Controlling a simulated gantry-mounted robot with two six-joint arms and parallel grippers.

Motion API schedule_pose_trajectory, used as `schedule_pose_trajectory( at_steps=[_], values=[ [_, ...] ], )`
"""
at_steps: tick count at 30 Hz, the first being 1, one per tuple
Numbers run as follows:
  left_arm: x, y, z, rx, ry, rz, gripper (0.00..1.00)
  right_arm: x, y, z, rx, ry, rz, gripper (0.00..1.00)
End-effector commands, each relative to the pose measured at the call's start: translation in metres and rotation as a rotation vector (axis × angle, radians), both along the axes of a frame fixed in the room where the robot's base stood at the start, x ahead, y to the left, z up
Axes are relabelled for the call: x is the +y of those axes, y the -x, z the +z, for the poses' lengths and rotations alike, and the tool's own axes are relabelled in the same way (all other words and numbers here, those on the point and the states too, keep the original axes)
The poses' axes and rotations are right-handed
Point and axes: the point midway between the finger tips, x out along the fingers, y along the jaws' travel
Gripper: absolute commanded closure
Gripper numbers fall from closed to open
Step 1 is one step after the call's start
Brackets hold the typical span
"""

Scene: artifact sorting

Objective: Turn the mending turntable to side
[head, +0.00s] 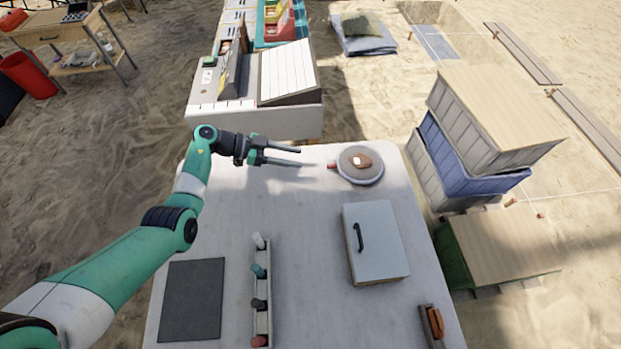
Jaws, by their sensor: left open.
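The mending turntable (374,178) is a round grey-white disc near the far right corner of the white table. A small brown piece with a pale patch (361,161) lies on it. A short reddish-brown knob (332,166) sticks out from its left edge. My left gripper (299,156) is open and empty, its two fingers pointing right toward the knob, with a gap between the fingertips and the knob. I cannot tell its exact height above the table. My right gripper is not in view.
On the table (208,220) are a white box with a dark handle (385,255), a rack of several coloured pegs (262,295), a dark mat (192,300) and an orange-brown tool (436,322). Stacked crates (470,130) stand to the right. A slanted-top bench (255,120) stands behind.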

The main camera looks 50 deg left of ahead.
Motion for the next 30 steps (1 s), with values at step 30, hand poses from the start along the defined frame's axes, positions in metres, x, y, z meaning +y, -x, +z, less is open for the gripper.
schedule_pose_trajectory(
  at_steps=[30],
  values=[
    [-0.036, -0.076, -0.07, -0.004, 0.0, 0.053, 0.53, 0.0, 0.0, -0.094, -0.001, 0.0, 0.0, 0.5]
  ],
)
